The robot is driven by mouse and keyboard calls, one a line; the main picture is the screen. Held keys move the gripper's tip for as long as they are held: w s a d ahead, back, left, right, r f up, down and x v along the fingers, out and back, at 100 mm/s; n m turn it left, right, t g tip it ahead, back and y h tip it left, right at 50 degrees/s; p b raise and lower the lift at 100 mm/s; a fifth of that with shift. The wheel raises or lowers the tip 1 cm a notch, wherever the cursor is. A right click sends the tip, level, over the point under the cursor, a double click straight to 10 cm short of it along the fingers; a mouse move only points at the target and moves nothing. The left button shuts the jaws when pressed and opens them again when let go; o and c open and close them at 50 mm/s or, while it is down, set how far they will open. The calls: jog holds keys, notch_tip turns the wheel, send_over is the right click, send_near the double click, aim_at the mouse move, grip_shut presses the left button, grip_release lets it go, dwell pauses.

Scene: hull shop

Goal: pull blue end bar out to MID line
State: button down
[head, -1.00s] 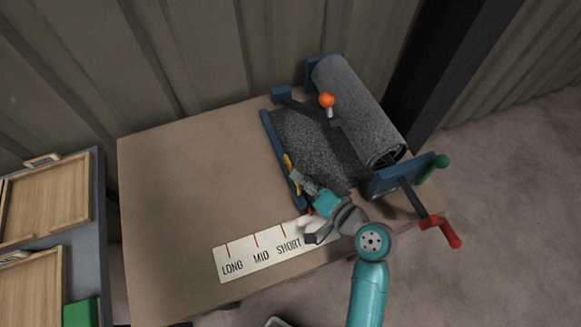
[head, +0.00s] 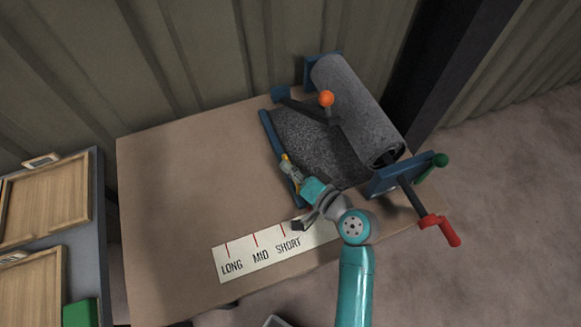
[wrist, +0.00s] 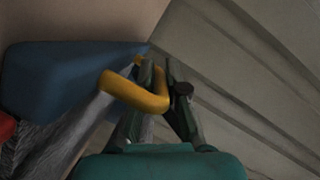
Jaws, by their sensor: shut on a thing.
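The blue end bar (head: 269,129) lies along the front edge of the dark grey cloth (head: 305,140) pulled off a roll. Its near end lies to the right of the SHORT line on the white scale strip (head: 222,265). The MID line (head: 255,240) is further left. My gripper (head: 289,167) is shut on the yellow handle (head: 285,158) at the bar's middle. In the wrist view, the yellow handle (wrist: 137,97) is between the fingers (wrist: 160,80), beside the blue bar (wrist: 65,75). My arm covers part of the bar's near end and the strip's right end.
The grey roll (head: 357,105) sits in a blue frame with an orange-knobbed lever (head: 326,99), a red crank (head: 441,229) and a green-knobbed lever (head: 440,160). The tabletop (head: 195,190) left of the bar is clear. A cabinet with wooden trays (head: 45,205) stands at left.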

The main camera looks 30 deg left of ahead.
jog(key=s+a, duration=0.3)
jog(key=s, duration=0.1)
jog(key=s+a, duration=0.3)
jog(key=s, duration=0.1)
jog(key=s+a, duration=0.2)
jog(key=s, duration=0.2)
jog(key=shift+s+a, duration=0.15)
jog(key=shift+a, duration=0.25)
jog(key=c, duration=1.5)
grip_release()
jog(key=shift+d, duration=0.1)
jog(key=v, duration=1.1)
jog(key=shift+d, duration=0.4)
jog(key=shift+s+d, duration=0.1)
